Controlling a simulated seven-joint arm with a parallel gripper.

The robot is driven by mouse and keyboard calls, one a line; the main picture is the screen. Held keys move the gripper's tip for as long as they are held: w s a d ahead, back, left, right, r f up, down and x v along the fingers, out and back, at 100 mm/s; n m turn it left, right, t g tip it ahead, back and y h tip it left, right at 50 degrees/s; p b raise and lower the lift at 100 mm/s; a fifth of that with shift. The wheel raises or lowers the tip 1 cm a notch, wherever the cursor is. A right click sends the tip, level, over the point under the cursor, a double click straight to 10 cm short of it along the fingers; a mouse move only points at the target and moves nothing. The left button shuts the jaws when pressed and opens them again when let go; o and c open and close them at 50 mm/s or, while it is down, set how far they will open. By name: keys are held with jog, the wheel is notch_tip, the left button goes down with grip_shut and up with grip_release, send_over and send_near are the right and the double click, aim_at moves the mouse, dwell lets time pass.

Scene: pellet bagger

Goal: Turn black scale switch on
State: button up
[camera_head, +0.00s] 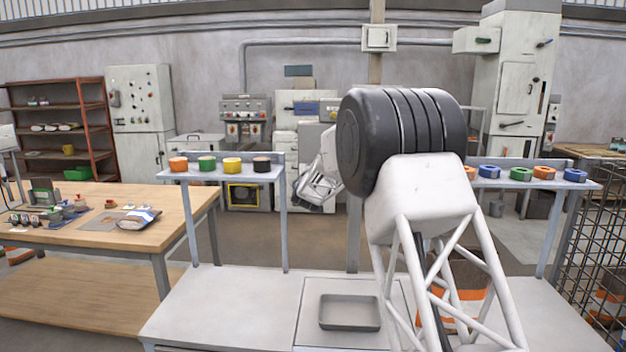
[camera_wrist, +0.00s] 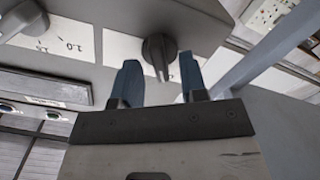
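In the wrist view a dark grey rotary knob (camera_wrist: 159,50) sticks out of a pale panel. I cannot tell for sure which one is the black scale switch. My gripper (camera_wrist: 159,82) is open, with one blue finger on each side of the first knob's tip. Gaps show on both sides, and I see no contact. In the head view my gripper (camera_head: 318,185) is small and partly hidden by my arm, and the knobs cannot be made out there.
A dark-framed display strip (camera_wrist: 42,86) is at the left of the wrist view. A grey shelf (camera_head: 221,172) with coloured rings stands in front of the machines. A shallow grey tray (camera_head: 350,312) rests on the white bench. A wooden table (camera_head: 175,212) is at left.

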jog(key=shift+c, duration=0.4)
grip_shut()
jog(key=shift+m, duration=0.4)
jog(key=m, duration=1.1)
jog(key=shift+d, duration=0.25)
